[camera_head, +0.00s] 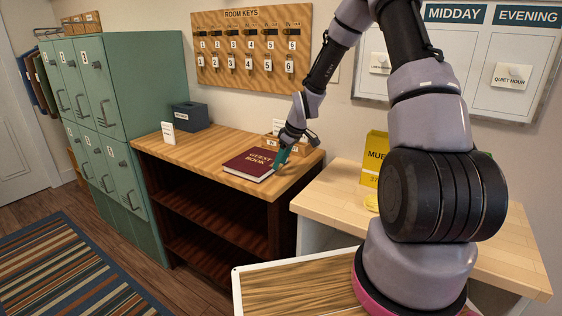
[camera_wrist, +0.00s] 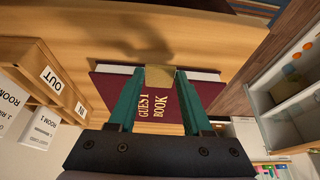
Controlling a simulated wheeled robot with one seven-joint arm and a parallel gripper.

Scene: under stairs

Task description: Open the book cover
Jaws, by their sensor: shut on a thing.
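The dark red guest book (camera_head: 248,164) lies closed and flat on the wooden counter, its gold title facing up. It also shows in the wrist view (camera_wrist: 112,90), with white page edges along its far side. My gripper (camera_head: 280,162) is at the book's right side in the head view. In the wrist view my gripper (camera_wrist: 160,76) has its teal fingers on either side of a small tan tab (camera_wrist: 160,78) at the book's edge, and is shut on it. The fingers hide part of the cover. The cover shows no clear lift.
The wooden counter (camera_head: 190,153) has clear room left of the book. A small white sign (camera_head: 168,133) and a dark blue box (camera_head: 190,116) stand at the back left. A wooden tray marked IN and OUT (camera_wrist: 62,92) stands close beside my gripper.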

